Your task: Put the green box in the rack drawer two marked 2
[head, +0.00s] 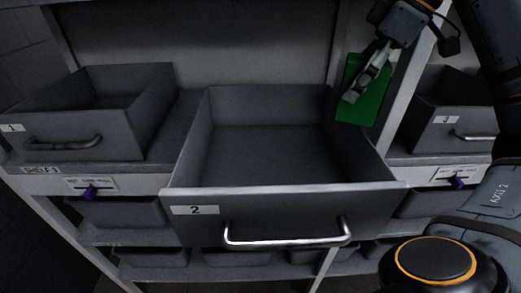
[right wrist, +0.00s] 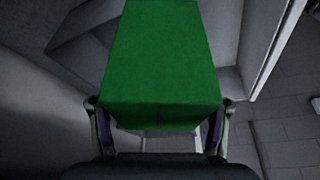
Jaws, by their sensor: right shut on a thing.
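The green box (head: 377,100) is held at the upper right of the head view, above and behind the right wall of drawer two. My right gripper (head: 355,92) is shut on it and covers part of it. The box (right wrist: 163,65) fills the middle of the right wrist view, between the two fingers (right wrist: 160,128). Drawer two (head: 260,212), a grey bin with a "2" label (head: 195,210) and a silver handle, stands pulled out in the middle of the head view. Its inside looks empty. My left gripper does not show.
Drawer one (head: 75,142) stands at the left and drawer three (head: 455,138) at the right, partly hidden by my right arm. A rack post (head: 393,85) rises just right of the box. Purple switches (head: 89,192) sit on the shelf edge, with more bins below.

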